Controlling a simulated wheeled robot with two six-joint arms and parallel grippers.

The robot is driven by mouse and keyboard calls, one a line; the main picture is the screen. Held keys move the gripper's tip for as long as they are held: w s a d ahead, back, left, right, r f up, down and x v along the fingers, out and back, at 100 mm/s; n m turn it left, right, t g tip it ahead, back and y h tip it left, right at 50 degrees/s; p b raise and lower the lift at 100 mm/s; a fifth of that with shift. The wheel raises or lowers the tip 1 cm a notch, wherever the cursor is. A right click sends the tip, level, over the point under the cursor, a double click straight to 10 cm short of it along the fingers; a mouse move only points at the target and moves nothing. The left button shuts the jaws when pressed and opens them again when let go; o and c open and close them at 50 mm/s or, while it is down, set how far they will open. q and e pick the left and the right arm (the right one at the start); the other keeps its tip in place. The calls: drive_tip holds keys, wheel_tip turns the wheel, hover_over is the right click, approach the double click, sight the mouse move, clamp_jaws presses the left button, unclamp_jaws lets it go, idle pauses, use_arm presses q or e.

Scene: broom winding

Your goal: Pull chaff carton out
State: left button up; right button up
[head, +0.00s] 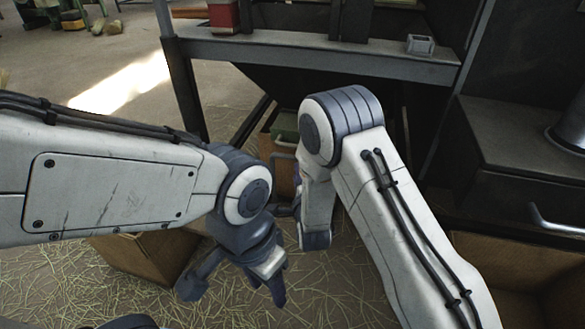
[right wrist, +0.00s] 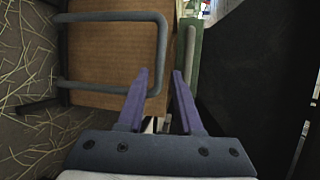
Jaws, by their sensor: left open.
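The brown chaff carton (head: 268,146) stands under the dark machine in the head view, partly hidden by my right arm. Its grey bar handle (head: 284,150) faces me. In the right wrist view the carton (right wrist: 105,55) fills the upper left, with the handle (right wrist: 161,45) in front of it. My right gripper (right wrist: 160,72) is open, its purple fingers on either side of the handle's near bar, with no clear contact. In the head view that gripper is mostly hidden behind its own arm. My left gripper (head: 236,292) is open and empty, low over the straw.
Another brown box (head: 145,252) stands on the straw-covered floor behind my left arm. A brown open box (head: 520,262) is at the lower right. The machine's frame beam (head: 310,60) crosses above the carton. Straw floor (head: 330,285) lies open in front.

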sight(293, 159)
drive_tip(key=b+x, duration=0.5)
drive_tip(key=x, duration=0.5)
drive_tip(key=shift+w, duration=0.15)
clamp_jaws()
idle(1.1)
